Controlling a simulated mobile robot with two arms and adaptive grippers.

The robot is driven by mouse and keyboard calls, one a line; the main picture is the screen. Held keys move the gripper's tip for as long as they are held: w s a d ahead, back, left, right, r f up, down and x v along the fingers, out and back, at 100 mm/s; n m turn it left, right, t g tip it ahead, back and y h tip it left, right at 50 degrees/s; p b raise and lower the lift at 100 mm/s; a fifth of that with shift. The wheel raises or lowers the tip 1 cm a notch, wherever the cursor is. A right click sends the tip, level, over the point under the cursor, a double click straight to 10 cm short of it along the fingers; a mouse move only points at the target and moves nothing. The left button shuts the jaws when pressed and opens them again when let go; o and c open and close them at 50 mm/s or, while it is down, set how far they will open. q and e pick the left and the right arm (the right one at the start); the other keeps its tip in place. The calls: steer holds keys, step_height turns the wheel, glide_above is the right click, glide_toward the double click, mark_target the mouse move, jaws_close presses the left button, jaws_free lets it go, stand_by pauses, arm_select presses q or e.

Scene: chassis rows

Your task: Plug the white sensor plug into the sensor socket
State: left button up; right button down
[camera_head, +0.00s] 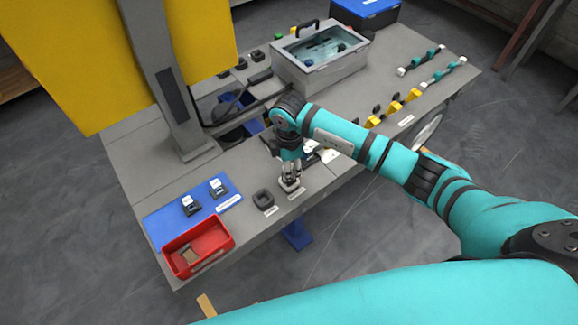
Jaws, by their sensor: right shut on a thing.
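My right gripper (290,174) points down over the front part of the grey bench, shut on a small pale piece that looks like the white sensor plug (290,186). The fingers hide most of it. It is at or just above a labelled spot on the bench; I cannot tell whether it sits in a socket there. A dark square socket (264,200) with a label stands just left of the gripper, apart from it. My left gripper is not in view.
A blue mat (160,222) at the left carries two white-topped black pieces (217,188). A red bin (212,231) stands in front of them. A grey post (168,100), a clear-lidded case (318,60) and yellow and teal parts (395,105) stand around the bench.

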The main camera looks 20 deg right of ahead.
steer(key=shift+p, duration=0.3)
stand_by(0.5)
steer(key=shift+f+b, duration=1)
steer(key=shift+f, duration=0.4)
steer(key=c, duration=1)
jaws_free()
steer(key=shift+r, duration=0.1)
steer(key=shift+c, duration=0.2)
step_height(320, 180, up, 12)
